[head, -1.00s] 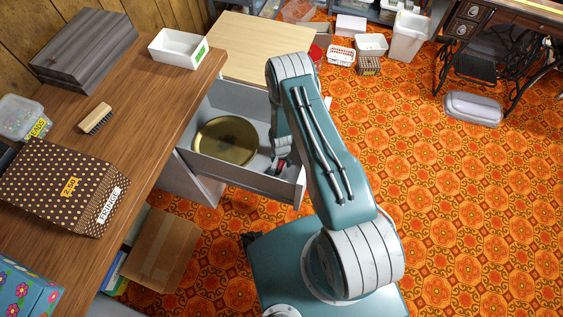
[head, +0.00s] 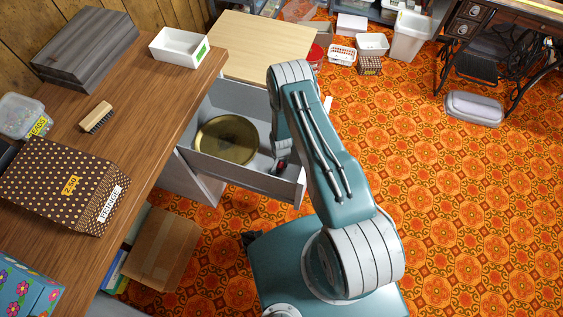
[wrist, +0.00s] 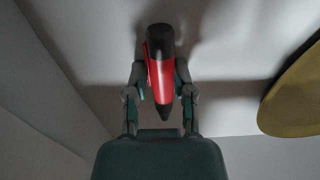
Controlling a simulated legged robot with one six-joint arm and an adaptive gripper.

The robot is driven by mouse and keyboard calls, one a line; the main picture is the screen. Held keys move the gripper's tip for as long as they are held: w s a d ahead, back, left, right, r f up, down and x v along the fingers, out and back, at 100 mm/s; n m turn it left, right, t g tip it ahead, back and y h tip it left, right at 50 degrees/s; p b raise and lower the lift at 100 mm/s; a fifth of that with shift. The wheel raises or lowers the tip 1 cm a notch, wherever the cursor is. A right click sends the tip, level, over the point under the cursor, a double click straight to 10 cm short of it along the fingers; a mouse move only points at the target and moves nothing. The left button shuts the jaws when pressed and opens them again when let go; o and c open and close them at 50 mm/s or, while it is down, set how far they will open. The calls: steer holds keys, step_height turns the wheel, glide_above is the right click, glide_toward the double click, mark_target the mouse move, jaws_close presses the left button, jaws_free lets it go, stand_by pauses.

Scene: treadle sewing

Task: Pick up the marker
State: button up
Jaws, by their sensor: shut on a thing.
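The marker (wrist: 160,70) is red with a dark cap and a dark tip. In the wrist view it lies between the two fingers of my gripper (wrist: 161,88), which are shut on it from both sides. In the head view my gripper (head: 281,165) is inside the open drawer (head: 245,176), near its front right corner. Only a small red bit of the marker shows there, and my arm hides much of the gripper. I cannot tell whether the marker still touches the drawer floor.
A round brass-coloured dish (head: 227,139) lies in the drawer left of my gripper and also shows in the wrist view (wrist: 296,95). The drawer walls stand close around. A wooden worktop (head: 150,110) with a brush (head: 96,117) and boxes is at the left.

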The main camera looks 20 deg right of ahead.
step_height(320, 180, up, 10)
stand_by(0.5)
stand_by(0.4)
